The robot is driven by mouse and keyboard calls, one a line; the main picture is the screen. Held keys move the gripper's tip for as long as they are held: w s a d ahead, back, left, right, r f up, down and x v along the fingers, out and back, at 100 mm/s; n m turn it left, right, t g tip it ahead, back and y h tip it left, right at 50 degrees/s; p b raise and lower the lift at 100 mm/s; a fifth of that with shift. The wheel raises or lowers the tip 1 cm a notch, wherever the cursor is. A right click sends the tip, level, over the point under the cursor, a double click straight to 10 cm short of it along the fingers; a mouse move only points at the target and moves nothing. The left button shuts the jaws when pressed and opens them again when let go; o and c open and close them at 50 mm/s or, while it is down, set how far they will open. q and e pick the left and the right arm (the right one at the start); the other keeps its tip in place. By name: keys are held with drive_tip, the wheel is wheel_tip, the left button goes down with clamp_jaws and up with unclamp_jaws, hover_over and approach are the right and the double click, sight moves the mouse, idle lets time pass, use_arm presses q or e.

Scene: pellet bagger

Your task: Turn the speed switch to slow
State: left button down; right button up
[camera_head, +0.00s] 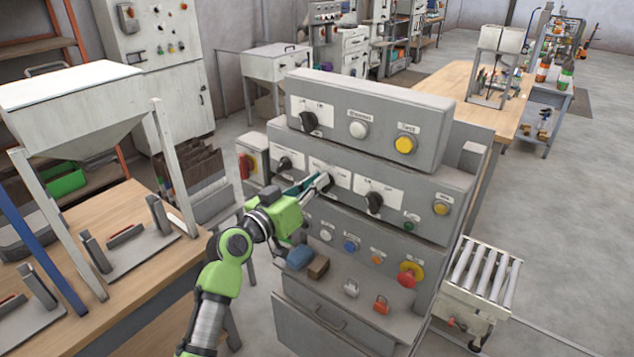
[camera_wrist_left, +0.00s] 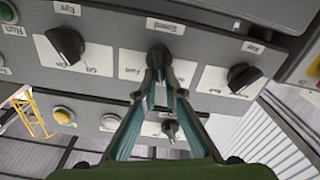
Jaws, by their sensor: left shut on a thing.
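The speed switch (camera_wrist_left: 158,56) is a dark knob on a white plate, in the middle of the control box's second row. In the left wrist view, turned upside down, its label reads "Speed". My left gripper (camera_wrist_left: 160,74) is shut on this switch, one finger on each side of the knob. In the head view the left gripper (camera_head: 322,183) reaches the same row from the left, and its fingers mostly hide the switch. Which position the knob points to cannot be told clearly. My right gripper is in neither view.
Dark knobs flank it in the head view, on the left (camera_head: 285,163) and right (camera_head: 374,201). Below are several buttons and a red emergency stop (camera_head: 410,274). A blue block (camera_head: 300,257) and a brown block (camera_head: 318,267) lie on the ledge. A roller conveyor (camera_head: 482,272) stands right.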

use_arm(q)
drive_tip(key=shift+w+a+f+n+p, duration=0.1)
drive_tip(key=shift+n+p, duration=0.05)
drive_tip(key=shift+n, duration=1)
drive_tip(key=shift+w+a+f+n+p, duration=0.1)
drive_tip(key=shift+a+n, duration=0.05)
drive_tip(key=shift+n, duration=1.05)
drive_tip(key=shift+w+a+f+n+p, duration=0.1)
drive_tip(key=shift+n+p, duration=0.05)
drive_tip(key=shift+n, duration=1)
drive_tip(key=c, duration=2.1)
unclamp_jaws()
drive_tip(key=shift+c, duration=0.2)
drive_tip(key=v, duration=1.2)
